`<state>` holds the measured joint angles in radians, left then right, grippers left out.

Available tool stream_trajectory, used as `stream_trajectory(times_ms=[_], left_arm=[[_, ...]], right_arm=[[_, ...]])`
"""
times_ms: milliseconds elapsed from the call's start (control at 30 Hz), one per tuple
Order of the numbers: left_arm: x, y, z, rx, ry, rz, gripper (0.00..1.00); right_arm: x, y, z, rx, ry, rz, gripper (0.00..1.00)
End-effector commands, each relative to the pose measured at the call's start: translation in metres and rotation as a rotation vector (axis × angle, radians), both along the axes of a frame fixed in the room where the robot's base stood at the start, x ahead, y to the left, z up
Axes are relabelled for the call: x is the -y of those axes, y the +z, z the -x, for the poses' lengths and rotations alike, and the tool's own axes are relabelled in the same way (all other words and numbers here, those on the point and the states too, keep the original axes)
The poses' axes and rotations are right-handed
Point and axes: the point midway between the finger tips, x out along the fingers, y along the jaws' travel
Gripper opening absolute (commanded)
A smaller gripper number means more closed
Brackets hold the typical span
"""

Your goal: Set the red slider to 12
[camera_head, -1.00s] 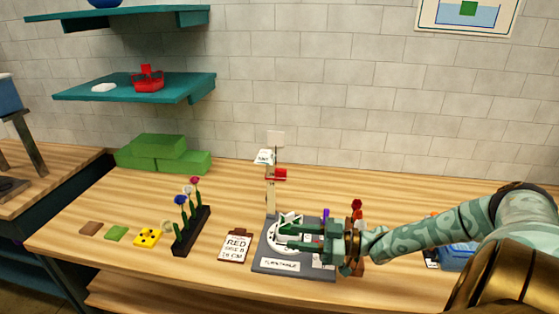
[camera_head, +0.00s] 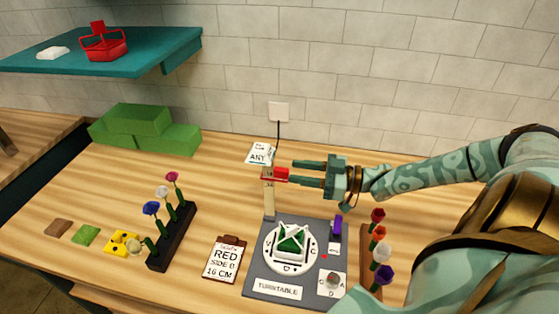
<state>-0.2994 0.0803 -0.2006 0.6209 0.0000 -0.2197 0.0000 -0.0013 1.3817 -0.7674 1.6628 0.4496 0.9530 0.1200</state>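The red slider (camera_head: 276,174) sits near the top of an upright pale ruler post (camera_head: 268,198) behind the turntable board. The scale marks are too small to read. My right gripper (camera_head: 292,172) comes in from the right at the slider's height. Its two green fingers point left and stand apart, one above the other in the picture, with the tips close to the slider's right side. I cannot tell whether they touch it. My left gripper is not in view.
The grey turntable board (camera_head: 258,265) carries a round white dial with a green item. A clipboard (camera_head: 227,258) reads "RED SIDE B 16 CM". Flower racks stand at the left (camera_head: 174,240) and right (camera_head: 367,257). Green blocks (camera_head: 145,132) lie at the back left.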

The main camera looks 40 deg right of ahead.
Motion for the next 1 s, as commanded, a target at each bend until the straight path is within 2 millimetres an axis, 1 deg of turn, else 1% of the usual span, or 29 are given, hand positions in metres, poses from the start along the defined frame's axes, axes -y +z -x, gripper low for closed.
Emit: stream_trajectory(times_ms=[133, 300, 433, 667, 767, 800, 833, 1000], left_arm=[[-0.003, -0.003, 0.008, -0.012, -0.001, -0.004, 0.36], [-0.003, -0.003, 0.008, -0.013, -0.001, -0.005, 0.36], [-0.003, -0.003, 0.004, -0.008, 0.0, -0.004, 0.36], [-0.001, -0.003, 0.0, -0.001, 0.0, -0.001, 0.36], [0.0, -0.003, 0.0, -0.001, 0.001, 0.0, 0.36], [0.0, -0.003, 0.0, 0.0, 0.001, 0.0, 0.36], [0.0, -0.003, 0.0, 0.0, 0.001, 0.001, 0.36], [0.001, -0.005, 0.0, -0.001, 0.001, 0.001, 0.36]], right_arm=[[-0.017, 0.001, -0.022, 0.006, 0.001, -0.004, 0.38], [-0.032, 0.001, -0.04, 0.003, 0.0, -0.002, 0.38], [-0.037, 0.001, -0.046, 0.002, 0.0, 0.001, 0.38], [-0.037, 0.0, -0.047, 0.001, 0.0, 0.001, 0.38], [-0.037, 0.0, -0.047, 0.001, 0.0, 0.001, 0.13], [-0.037, 0.0, -0.047, 0.001, 0.0, 0.001, 0.02], [-0.037, 0.0, -0.047, 0.001, 0.0, 0.001, 0.0], [-0.037, -0.003, -0.047, 0.0, -0.001, 0.0, 0.0]])
